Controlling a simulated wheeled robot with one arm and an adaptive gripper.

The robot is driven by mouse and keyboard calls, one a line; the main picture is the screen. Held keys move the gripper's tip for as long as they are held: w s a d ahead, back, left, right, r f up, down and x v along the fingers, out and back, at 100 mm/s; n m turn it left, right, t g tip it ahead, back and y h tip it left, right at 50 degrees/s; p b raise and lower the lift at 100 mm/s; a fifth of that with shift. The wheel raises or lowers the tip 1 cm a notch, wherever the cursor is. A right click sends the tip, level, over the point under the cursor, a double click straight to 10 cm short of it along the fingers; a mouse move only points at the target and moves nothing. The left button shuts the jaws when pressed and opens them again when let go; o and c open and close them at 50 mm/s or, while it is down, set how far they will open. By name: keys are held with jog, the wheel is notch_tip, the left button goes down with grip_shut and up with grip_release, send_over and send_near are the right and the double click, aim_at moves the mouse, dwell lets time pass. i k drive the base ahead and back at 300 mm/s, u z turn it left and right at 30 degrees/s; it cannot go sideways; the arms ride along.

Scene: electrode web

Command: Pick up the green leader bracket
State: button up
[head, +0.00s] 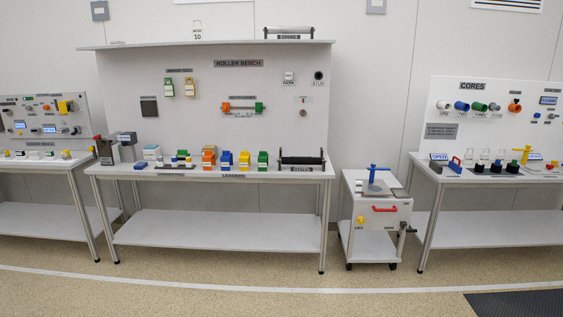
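Several coloured brackets stand in a row on the roller bench (110,170), above its front label "LEADERS". The green leader bracket (262,161) is at the right end of this row. To its left stand a yellow bracket (244,161), a blue bracket (226,160) and an orange bracket (209,157). The green one is upright and small in the view, so its fine shape cannot be made out. My gripper is not in view.
A black roller on a stand (301,160) is right of the green bracket. Another green item (183,156) sits further left. A white cart (376,215) stands right of the bench. The floor in front (220,280) is clear.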

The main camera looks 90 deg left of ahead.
aim_at(263, 157)
jog(key=u, duration=2.55)
jog(key=i, duration=5.4)
jog(key=u, duration=0.2)
